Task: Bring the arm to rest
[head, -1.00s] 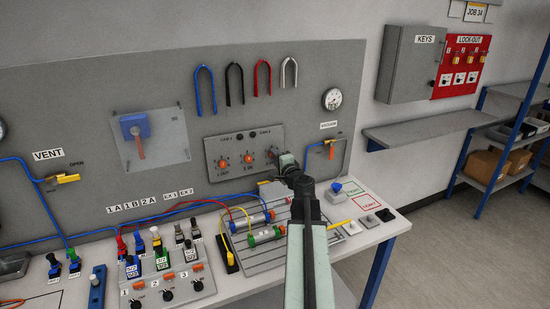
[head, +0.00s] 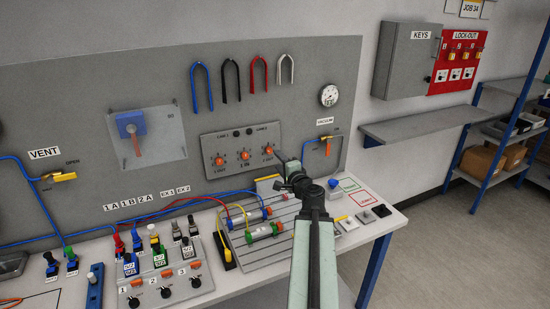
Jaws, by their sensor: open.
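My arm (head: 313,250) reaches up from the bottom of the head view over the right part of the bench. Its dark wrist joint is bent, and my gripper (head: 285,166) is at its far end, small and partly hidden by the wrist. It shows just right of and below the orange knob (head: 268,152) on the grey control plate (head: 228,165). The jaws are open, and I see nothing held between them. I cannot tell the exact gap to the plate.
Two cylinders (head: 265,230) with coloured hoses lie on the slatted plate below left of my wrist. Valves and a switch box (head: 165,285) stand further left. Floor (head: 450,250) at right is clear.

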